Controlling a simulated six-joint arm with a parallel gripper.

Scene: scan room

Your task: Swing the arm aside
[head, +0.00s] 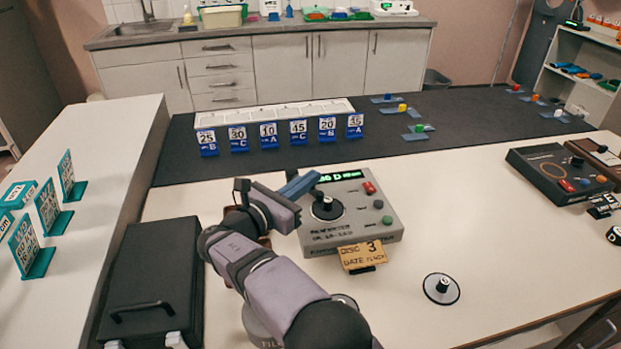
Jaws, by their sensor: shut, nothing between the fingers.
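My arm reaches up from the bottom of the head view. My gripper (303,184) is shut, with nothing seen in it. It is at the upper left of a grey control box (345,232), close to the box's black dial knob (327,207). Whether the fingers touch the box I cannot tell. My arm hides part of the table and the box's left side.
A black case (155,280) is left of my arm. Blue number cards (268,135) line the dark mat behind. White table is clear at right centre.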

